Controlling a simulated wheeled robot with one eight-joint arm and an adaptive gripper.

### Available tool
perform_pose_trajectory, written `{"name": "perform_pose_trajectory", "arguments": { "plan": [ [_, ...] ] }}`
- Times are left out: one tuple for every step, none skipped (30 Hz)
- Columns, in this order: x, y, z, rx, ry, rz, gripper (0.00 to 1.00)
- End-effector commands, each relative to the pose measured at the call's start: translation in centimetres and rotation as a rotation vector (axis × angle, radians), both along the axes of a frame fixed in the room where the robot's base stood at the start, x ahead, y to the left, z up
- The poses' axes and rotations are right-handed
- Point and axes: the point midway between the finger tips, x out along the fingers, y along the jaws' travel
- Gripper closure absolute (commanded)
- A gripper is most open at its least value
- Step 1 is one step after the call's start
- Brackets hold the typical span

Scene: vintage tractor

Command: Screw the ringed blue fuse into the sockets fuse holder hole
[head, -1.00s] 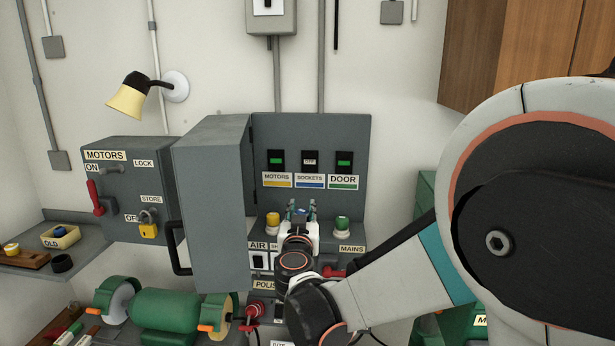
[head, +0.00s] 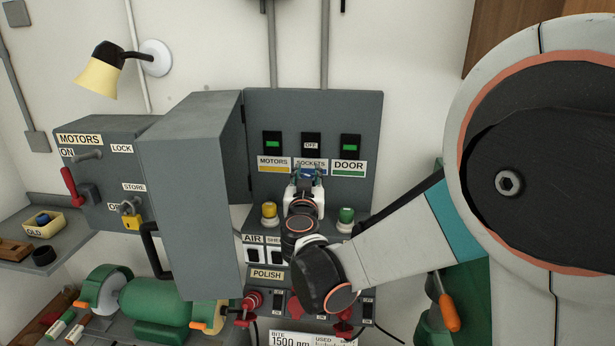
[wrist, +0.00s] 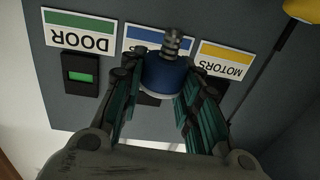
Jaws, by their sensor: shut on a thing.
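My gripper (head: 307,173) is in front of the upright panel, at the height of the SOCKETS label (head: 311,163), which it partly covers. In the wrist view, my gripper (wrist: 163,75) is shut on the blue fuse (wrist: 166,78). That view is upside down, so the thread points downward. A yellow fuse (head: 269,210) and a green fuse (head: 346,214) stand on the ledge either side of my arm. The sockets holder hole between them is hidden behind my wrist.
A grey cabinet door (head: 192,195) stands open to the left of the panel. Switches and the POLISH label (head: 267,274) are below the ledge. A green bench grinder (head: 160,302) sits at the lower left. An OLD tray (head: 44,223) is on the left shelf.

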Motion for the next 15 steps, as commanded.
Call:
{"name": "perform_pose_trajectory", "arguments": {
  "plan": [
    [0.0,0.0,0.0,0.000,0.000,0.000,0.93],
    [0.0,0.0,-0.1,0.000,0.000,0.000,0.93],
    [0.0,0.0,-0.1,0.000,0.000,0.000,0.93],
    [0.0,0.0,-0.1,0.000,0.000,0.000,0.93],
    [-0.1,0.0,-0.1,0.000,0.000,0.000,0.93],
    [-0.1,0.0,-0.3,0.000,0.000,0.000,0.93],
    [0.0,0.0,-0.5,0.000,0.000,0.000,0.93],
    [0.0,0.0,-0.7,0.000,0.000,0.000,0.93],
    [0.0,0.0,-1.0,0.000,0.000,0.000,0.93],
    [0.0,0.0,-1.2,0.000,0.000,0.000,0.93],
    [0.0,0.0,-1.4,0.000,0.000,0.000,0.93],
    [0.0,0.0,-1.8,0.000,0.000,0.000,0.93],
    [0.0,0.0,-2.1,0.000,0.000,0.000,0.93],
    [0.0,0.0,-2.3,0.000,0.000,0.000,0.93],
    [0.0,0.0,-2.7,0.000,0.000,0.000,0.93]
  ]
}}
